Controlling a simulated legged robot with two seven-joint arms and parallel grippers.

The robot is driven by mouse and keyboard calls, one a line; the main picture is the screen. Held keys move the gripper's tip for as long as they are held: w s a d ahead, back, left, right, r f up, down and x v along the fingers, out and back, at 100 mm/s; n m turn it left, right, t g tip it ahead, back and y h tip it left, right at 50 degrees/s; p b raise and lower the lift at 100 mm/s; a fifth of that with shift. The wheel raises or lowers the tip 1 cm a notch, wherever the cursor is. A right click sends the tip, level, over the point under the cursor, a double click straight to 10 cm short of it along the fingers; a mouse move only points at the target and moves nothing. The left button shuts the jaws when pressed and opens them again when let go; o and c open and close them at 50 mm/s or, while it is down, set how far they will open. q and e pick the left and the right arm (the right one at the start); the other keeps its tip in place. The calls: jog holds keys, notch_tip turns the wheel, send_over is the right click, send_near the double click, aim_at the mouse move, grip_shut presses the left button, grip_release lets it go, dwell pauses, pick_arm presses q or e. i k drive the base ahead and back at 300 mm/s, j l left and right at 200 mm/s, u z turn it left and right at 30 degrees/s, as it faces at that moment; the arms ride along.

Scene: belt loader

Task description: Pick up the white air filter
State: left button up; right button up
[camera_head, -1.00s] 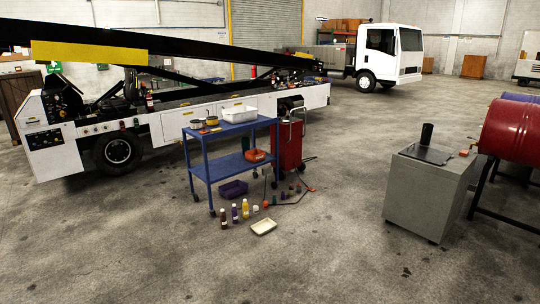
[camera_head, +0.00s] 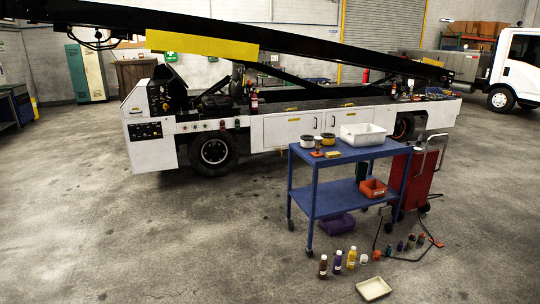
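A small round white filter with a dark top (camera_head: 307,142) stands on the top shelf of the blue cart (camera_head: 330,200), near its left end. It looks like the white air filter, but it is small in this view. A similar yellow filter (camera_head: 328,140) stands just right of it. Neither of my grippers shows in the head view.
A white bin (camera_head: 363,135) sits on the cart's top and a red bin (camera_head: 373,188) below. The belt loader (camera_head: 250,130) stands behind. Floor at left is clear.

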aim_at(306, 142)
jog(key=i, duration=2.85)
